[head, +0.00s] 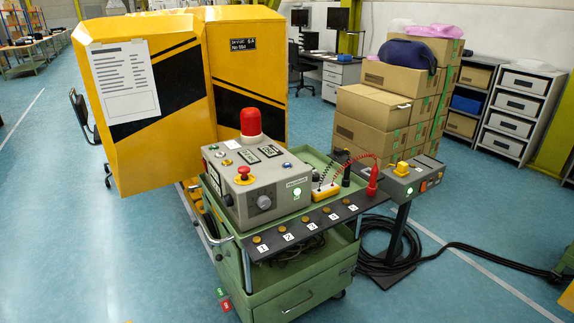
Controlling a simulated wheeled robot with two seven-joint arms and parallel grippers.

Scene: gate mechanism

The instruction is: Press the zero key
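No key can be clearly read as zero. A grey control box (258,185) stands on a green trolley (300,285). Its sloped top carries small displays, small buttons and a red mushroom button (243,172) on a yellow base. Neither gripper is in view.
A dark strip (325,216) with numbered labels runs along the trolley's front edge. Yellow cabinets (170,90) and stacked cartons (385,110) stand behind. The left floor is clear.

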